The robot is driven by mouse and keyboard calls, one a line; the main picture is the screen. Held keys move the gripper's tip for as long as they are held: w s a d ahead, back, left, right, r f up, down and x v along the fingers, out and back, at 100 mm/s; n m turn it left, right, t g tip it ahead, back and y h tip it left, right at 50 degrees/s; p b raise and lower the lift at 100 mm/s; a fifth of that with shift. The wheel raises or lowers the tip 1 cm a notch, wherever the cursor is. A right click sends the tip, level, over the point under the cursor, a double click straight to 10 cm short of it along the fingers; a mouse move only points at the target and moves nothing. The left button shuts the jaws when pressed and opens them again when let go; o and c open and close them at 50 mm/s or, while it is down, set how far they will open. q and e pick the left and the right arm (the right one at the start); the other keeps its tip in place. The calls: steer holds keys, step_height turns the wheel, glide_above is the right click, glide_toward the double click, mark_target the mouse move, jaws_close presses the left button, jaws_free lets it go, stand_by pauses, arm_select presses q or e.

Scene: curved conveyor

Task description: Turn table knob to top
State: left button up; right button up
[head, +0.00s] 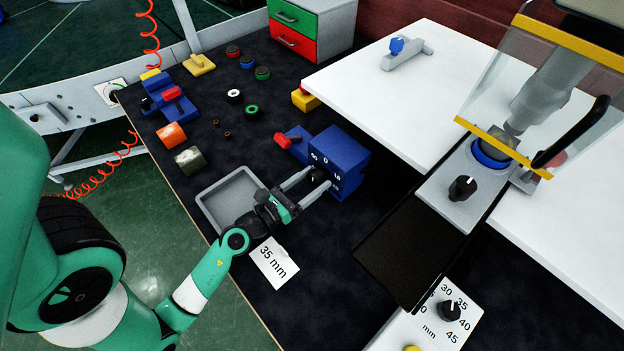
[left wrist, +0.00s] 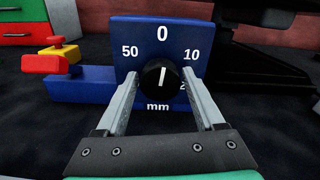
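A blue box (head: 341,152) on the dark table has a dial face with white 0, 10, 50 and mm marks. In the left wrist view, its round black knob (left wrist: 161,79) has a white pointer line aimed nearly straight up, towards the 0. My left gripper (head: 319,178) reaches the dial face from the front. In the left wrist view, its two fingers (left wrist: 162,77) stand apart on either side of the knob, very close to its edges; I cannot tell whether they touch it. The right finger partly hides the 20 mark. My right gripper is not in view.
A grey tray (head: 213,204) and a "35 mm" card (head: 273,263) lie beside my left arm. A red-handled blue block (head: 294,142) adjoins the box. A grey machine with another black knob (head: 462,188) stands right. A numbered white panel (head: 425,326) is at the front.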

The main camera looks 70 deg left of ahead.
arm_select(q)
steer(key=c, duration=1)
steer(key=shift+r+n+p, duration=0.15)
steer(key=shift+n+p, duration=0.15)
steer(key=shift+p, duration=0.05)
steer(key=shift+n, duration=0.5)
steer(key=o, duration=1.4)
steer(key=shift+c, duration=0.2)
